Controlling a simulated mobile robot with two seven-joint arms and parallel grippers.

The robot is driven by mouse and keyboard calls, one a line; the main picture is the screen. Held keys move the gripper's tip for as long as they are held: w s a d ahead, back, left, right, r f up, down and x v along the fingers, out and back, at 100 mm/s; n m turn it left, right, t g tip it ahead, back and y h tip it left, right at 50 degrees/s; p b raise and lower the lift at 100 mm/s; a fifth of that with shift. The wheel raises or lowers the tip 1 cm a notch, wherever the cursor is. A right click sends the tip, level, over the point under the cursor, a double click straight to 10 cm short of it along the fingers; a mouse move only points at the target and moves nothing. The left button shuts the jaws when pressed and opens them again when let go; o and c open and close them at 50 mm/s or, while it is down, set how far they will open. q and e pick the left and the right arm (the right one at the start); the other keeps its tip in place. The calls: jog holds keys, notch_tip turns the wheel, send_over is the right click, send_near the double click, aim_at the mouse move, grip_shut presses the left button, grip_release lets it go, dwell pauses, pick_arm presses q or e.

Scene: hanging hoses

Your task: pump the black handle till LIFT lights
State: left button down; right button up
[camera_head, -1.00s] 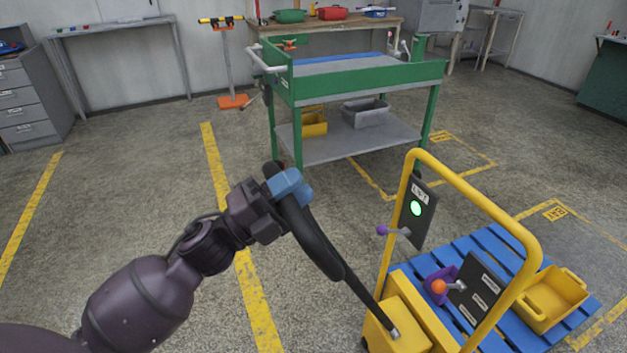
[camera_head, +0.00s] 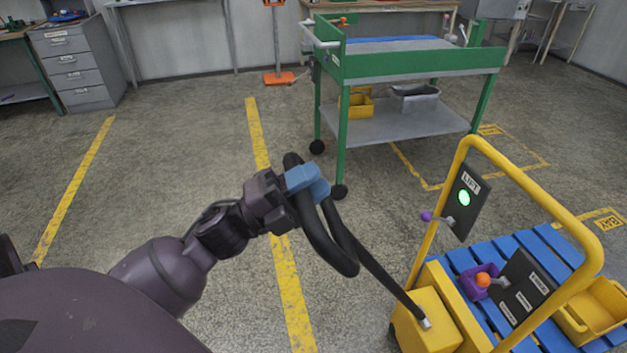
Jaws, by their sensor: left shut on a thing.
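The black pump handle (camera_head: 335,255) is a looped bar whose shaft runs down to the yellow housing (camera_head: 428,322) of a pallet truck. It leans up and to the left, away from the truck's yellow frame. My left gripper (camera_head: 306,181), with blue fingers, is shut on the upper part of the handle's loop. The LIFT panel (camera_head: 480,195) is dark, and its round lamp (camera_head: 464,198) glows green. My right gripper is not in view.
A purple-knobbed lever (camera_head: 427,216) stands beside the LIFT panel. An orange-knobbed lever (camera_head: 483,280) sits lower, by a second dark panel (camera_head: 525,290). A blue pallet (camera_head: 505,246) carries a yellow bin (camera_head: 597,312). A green cart (camera_head: 420,66) stands behind. Floor to the left is clear.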

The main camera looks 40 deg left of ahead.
pick_arm(q)
jog(key=c, duration=1)
grip_release()
jog(key=shift+s+a+r, duration=0.1)
jog(key=shift+r, duration=0.35)
jog(key=shift+c, duration=0.2)
jog(key=shift+o, duration=1)
jog(key=shift+s, duration=0.1)
jog(key=shift+f, duration=0.3)
jog(key=shift+s+a+f, duration=0.25)
jog(key=shift+a+f, duration=0.05)
jog(key=v, duration=0.9)
jog(key=shift+s+a, duration=0.2)
jog(key=shift+s, duration=0.1)
jog(key=shift+f, duration=0.1)
